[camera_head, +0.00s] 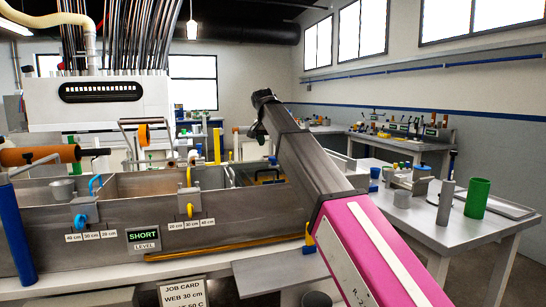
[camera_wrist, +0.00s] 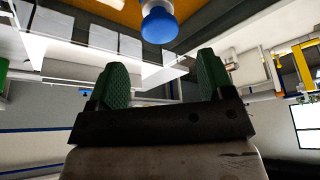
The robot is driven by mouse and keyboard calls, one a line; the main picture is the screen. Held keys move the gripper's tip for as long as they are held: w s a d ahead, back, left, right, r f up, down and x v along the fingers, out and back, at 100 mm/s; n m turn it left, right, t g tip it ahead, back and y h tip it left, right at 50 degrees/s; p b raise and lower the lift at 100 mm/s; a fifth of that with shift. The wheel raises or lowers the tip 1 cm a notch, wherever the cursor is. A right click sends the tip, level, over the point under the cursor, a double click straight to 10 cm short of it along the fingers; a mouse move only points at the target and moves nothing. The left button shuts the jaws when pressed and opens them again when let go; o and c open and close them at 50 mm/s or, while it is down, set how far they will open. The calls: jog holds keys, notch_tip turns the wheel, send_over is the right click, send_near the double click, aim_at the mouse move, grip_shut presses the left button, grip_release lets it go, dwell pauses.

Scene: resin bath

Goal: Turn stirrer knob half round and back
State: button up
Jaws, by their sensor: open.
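My gripper (camera_wrist: 163,62) shows in the wrist view with its two green-padded fingers wide apart and nothing between them. A round blue knob (camera_wrist: 158,24) on a pale stem is beyond the fingertips, at the top of that view and apart from them. I cannot tell for sure that it is the stirrer knob. In the head view, my arm crosses the right part of the grey metal bath (camera_head: 110,249), and my fingers cannot be made out there. A blue knob (camera_head: 80,220) and a yellow knob (camera_head: 190,211) sit on the bath's front.
A "SHORT LEVEL" sign (camera_head: 144,238) and a job card (camera_head: 183,292) are on the front. An orange roller (camera_head: 40,155) lies at the left. A side table (camera_head: 400,212) holds a green cup (camera_head: 477,198) and a grey cylinder (camera_head: 445,203). Bare floor shows at the lower right.

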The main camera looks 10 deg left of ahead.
aim_at(274, 157)
jog(key=x, duration=0.7)
jog(key=shift+s, duration=0.1)
jog(key=shift+c, duration=0.3)
jog(key=c, duration=0.8)
